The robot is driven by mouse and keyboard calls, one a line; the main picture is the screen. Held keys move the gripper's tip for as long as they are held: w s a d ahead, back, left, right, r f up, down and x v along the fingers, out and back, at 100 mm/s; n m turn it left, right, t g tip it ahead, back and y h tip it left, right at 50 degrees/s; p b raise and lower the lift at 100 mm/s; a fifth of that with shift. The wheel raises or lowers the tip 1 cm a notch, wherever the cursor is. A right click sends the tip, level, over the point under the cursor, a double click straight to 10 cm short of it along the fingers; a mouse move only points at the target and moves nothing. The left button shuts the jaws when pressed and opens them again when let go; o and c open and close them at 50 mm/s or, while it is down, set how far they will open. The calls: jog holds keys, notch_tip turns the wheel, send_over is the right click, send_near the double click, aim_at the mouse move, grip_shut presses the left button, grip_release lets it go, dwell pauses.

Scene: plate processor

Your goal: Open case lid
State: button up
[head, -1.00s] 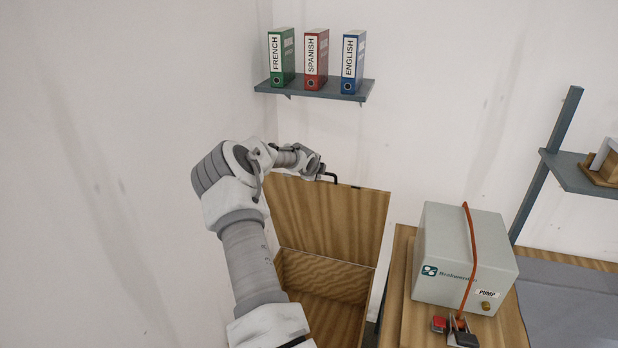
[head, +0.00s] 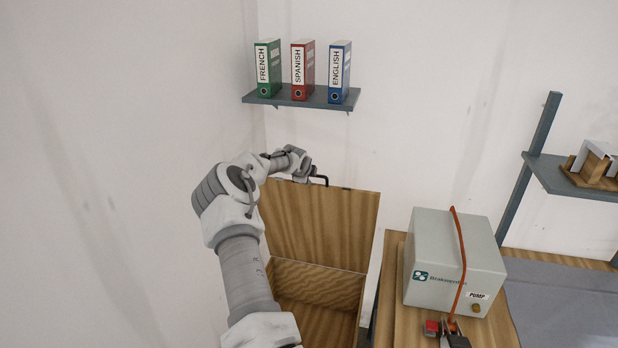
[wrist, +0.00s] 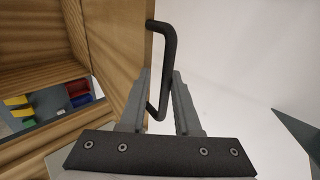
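The wooden case (head: 318,287) stands on the floor left of the bench. Its lid (head: 318,222) is raised about upright at the back, and the inside shows. A black handle (head: 322,179) is on the lid's top edge. In the wrist view the handle (wrist: 167,65) passes between the two grey fingers of my gripper (wrist: 161,80). The fingers stand apart, with a gap around the bar; they do not look clamped on it. In the head view my gripper (head: 309,176) is at the handle, partly hidden by my wrist.
A shelf (head: 300,97) with three binders hangs above the lid. A grey pump box (head: 435,275) with a red hose stands on the wooden bench (head: 390,300) at right. A wall is close on the left. Colored items (wrist: 45,100) show in the wrist view.

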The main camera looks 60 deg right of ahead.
jog(key=shift+o, duration=0.7)
jog(key=b+v, duration=0.2)
jog(key=v, duration=1.5)
jog(key=shift+a+b, duration=0.2)
jog(key=shift+b, duration=0.15)
jog(key=shift+s+r, duration=0.1)
